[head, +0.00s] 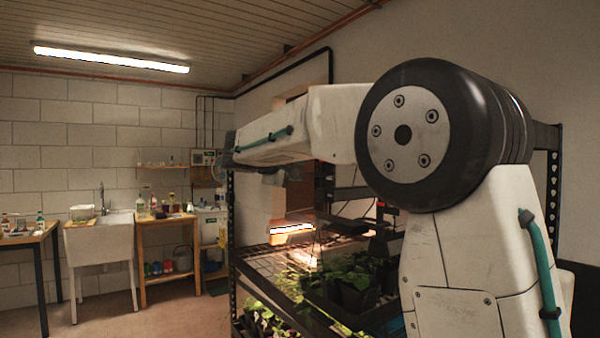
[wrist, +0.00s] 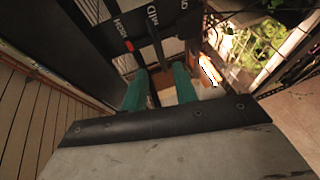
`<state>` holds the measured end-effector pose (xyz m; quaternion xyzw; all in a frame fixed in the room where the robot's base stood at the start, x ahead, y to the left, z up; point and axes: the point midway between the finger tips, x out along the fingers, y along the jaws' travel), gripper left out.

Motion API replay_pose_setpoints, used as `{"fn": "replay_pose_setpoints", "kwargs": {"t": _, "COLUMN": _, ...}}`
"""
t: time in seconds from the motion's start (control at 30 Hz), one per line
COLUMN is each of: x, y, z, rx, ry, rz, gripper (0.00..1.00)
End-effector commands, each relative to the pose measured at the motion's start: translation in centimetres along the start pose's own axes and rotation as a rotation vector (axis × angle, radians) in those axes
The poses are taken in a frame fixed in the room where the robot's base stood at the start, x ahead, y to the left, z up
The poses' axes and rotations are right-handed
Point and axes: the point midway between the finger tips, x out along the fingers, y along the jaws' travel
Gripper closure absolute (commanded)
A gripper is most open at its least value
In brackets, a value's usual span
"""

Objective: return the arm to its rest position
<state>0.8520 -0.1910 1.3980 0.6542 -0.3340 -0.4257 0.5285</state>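My arm reaches across the head view from the right, raised above the rack, with its forearm pointing left and away. Its far end is dark and small there, and the fingers cannot be made out. In the wrist view my gripper (wrist: 160,90) shows as two teal fingers standing apart. I see nothing held between them. A pale plate with a dark band fills the bottom of that view.
A dark metal rack (head: 232,225) with potted seedlings (head: 352,283) stands below and behind my arm. Plants (wrist: 262,40) also show in the wrist view. A sink (head: 100,240), a wooden shelf table (head: 165,218) and a bench (head: 30,237) line the back left. The floor (head: 150,318) at left is clear.

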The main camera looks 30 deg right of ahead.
Motion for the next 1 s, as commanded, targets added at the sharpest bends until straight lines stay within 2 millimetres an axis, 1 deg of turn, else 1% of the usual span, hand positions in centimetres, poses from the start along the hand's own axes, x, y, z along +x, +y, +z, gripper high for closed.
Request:
{"fn": "replay_pose_setpoints", "kwargs": {"t": 0.4, "x": 0.1, "y": 0.0, "z": 0.0, "rx": -0.002, "ry": -0.001, "rz": 0.0, "gripper": 0.71}}
{"fn": "replay_pose_setpoints", "kwargs": {"t": 0.47, "x": 0.1, "y": -0.4, "z": 0.1, "rx": -0.002, "ry": -0.005, "rz": -0.015, "gripper": 0.71}}
{"fn": "replay_pose_setpoints", "kwargs": {"t": 0.57, "x": 0.2, "y": -3.3, "z": 0.6, "rx": -0.012, "ry": -0.024, "rz": -0.091, "gripper": 0.71}}
{"fn": "replay_pose_setpoints", "kwargs": {"t": 0.6, "x": 0.2, "y": -5.2, "z": 1.2, "rx": -0.018, "ry": -0.037, "rz": -0.141, "gripper": 0.71}}
{"fn": "replay_pose_setpoints", "kwargs": {"t": 0.67, "x": -0.4, "y": -8.4, "z": 3.0, "rx": -0.018, "ry": -0.063, "rz": -0.24, "gripper": 0.71}}
{"fn": "replay_pose_setpoints", "kwargs": {"t": 0.7, "x": -1.3, "y": -10.5, "z": 4.8, "rx": -0.01, "ry": -0.084, "rz": -0.318, "gripper": 0.71}}
{"fn": "replay_pose_setpoints", "kwargs": {"t": 0.77, "x": -3.0, "y": -13.6, "z": 7.9, "rx": 0.005, "ry": -0.116, "rz": -0.437, "gripper": 0.71}}
{"fn": "replay_pose_setpoints", "kwargs": {"t": 0.8, "x": -4.3, "y": -15.5, "z": 10.0, "rx": 0.018, "ry": -0.137, "rz": -0.514, "gripper": 0.71}}
{"fn": "replay_pose_setpoints", "kwargs": {"t": 0.87, "x": -6.5, "y": -18.1, "z": 13.2, "rx": 0.043, "ry": -0.169, "rz": -0.626, "gripper": 0.71}}
{"fn": "replay_pose_setpoints", "kwargs": {"t": 0.9, "x": -8.0, "y": -19.7, "z": 15.3, "rx": 0.061, "ry": -0.189, "rz": -0.697, "gripper": 0.71}}
{"fn": "replay_pose_setpoints", "kwargs": {"t": 0.97, "x": -10.6, "y": -22.1, "z": 18.4, "rx": 0.09, "ry": -0.217, "rz": -0.803, "gripper": 0.71}}
{"fn": "replay_pose_setpoints", "kwargs": {"t": 1.0, "x": -12.3, "y": -23.6, "z": 20.5, "rx": 0.111, "ry": -0.234, "rz": -0.871, "gripper": 0.71}}
